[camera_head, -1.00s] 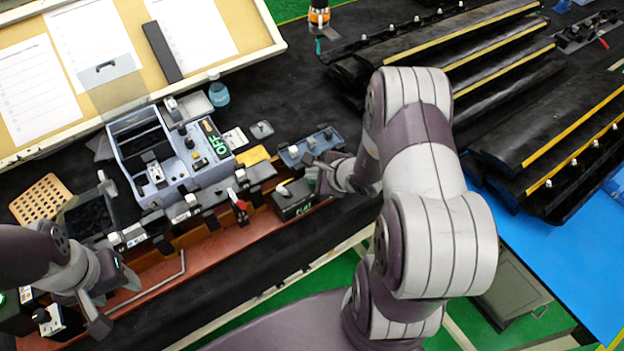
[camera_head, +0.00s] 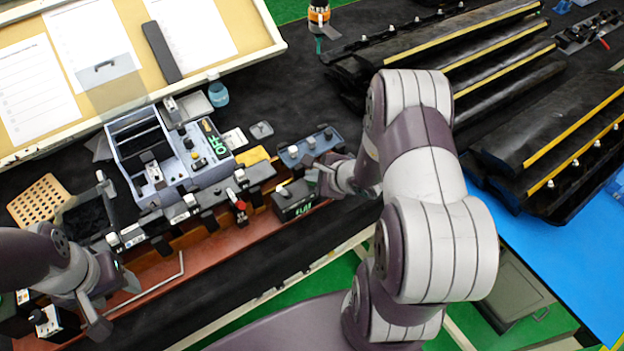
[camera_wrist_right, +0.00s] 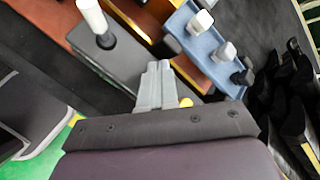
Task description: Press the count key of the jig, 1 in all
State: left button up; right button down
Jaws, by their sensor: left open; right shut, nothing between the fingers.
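The jig (camera_head: 205,205) is a row of dark clamps and white-topped posts along a reddish-brown base. At its right end is a dark box (camera_head: 293,200) with green lettering on its front and a light knob on top. In the right wrist view the box (camera_wrist_right: 110,62) carries a white-topped post. A blue block (camera_head: 310,146) with light knobs stands beside it. I cannot tell which part is the count key. My right gripper (camera_wrist_right: 152,78) is shut and empty, its tips close to the box and block; contact is unclear. My left gripper (camera_head: 98,310) is open near the base's left end.
A grey-blue control unit (camera_head: 172,165) with a green OFF display stands behind the jig. A tan perforated block (camera_head: 38,200) lies at the left. A board with papers (camera_head: 150,85) is behind. Long black trims with yellow stripes (camera_head: 545,140) fill the right side.

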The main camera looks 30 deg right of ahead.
aim_at(314, 184)
jog(key=shift+f, duration=0.15)
dwell(0.3)
jog(key=shift+r+p, duration=0.4)
jog(key=shift+r, duration=0.5)
jog(key=shift+r+p, duration=1.7)
jog(key=shift+r, duration=0.9)
jog(key=shift+f, duration=0.1)
